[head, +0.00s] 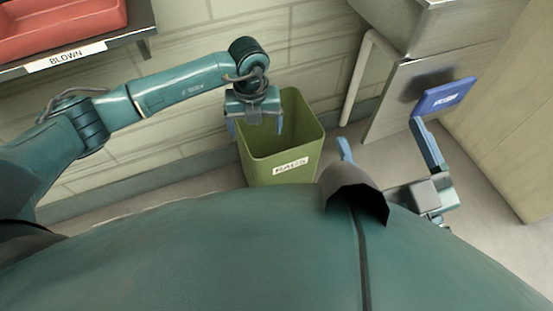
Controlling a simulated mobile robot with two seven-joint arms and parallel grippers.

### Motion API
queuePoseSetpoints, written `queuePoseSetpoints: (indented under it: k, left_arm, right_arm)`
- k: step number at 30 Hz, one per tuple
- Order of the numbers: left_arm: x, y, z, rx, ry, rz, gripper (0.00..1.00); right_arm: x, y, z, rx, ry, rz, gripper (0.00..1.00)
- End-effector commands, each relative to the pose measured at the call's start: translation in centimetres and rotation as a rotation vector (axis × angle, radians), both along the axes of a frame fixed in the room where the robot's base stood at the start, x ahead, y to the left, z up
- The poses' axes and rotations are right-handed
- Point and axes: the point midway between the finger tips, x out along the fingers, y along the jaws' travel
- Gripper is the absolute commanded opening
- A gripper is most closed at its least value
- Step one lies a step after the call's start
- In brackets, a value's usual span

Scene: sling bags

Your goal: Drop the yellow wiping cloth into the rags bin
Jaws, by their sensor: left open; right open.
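The green rags bin (283,168), labelled "RAGS", stands upright on the floor against the wall. My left gripper (256,128) is open over the bin's back left part, fingers pointing down, with nothing visible between them. My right gripper (380,131) is open at the right, its two blue fingers spread apart and nothing visible between them. I see no yellow wiping cloth; the bin's bottom is hidden by its front wall.
A shelf at the upper left holds a red tray (60,25) above a "BLOWN" label (65,57). A metal cabinet (405,95) and a pale pipe (357,80) stand right of the bin. A blue labelled object (444,96) shows near my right gripper's finger.

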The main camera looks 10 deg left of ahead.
Motion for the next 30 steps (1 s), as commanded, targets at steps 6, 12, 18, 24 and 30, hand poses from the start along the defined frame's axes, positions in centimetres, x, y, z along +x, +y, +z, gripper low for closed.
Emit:
queuePoseSetpoints:
  k: [6,12,18,24,30]
  left_arm:
    - [-1.2,0.4,3.5,0.001,0.001,-0.312,0.87]
    - [-2.2,0.7,6.0,0.000,0.001,-0.599,0.87]
    - [-3.2,0.9,8.5,-0.001,0.001,-0.887,0.87]
    - [-4.3,1.2,11.1,-0.002,0.001,-1.174,0.87]
    - [-5.4,1.5,13.7,-0.002,0.001,-1.462,0.87]
  right_arm:
    - [0.0,0.0,4.0,0.000,0.000,0.000,0.94]
    - [0.0,0.0,6.9,0.000,0.000,0.000,0.94]
    - [0.0,0.0,9.8,0.000,0.000,0.000,0.94]
    - [0.0,0.0,12.7,0.000,0.000,0.000,0.94]
    - [0.0,0.0,15.6,0.000,0.000,0.000,0.94]
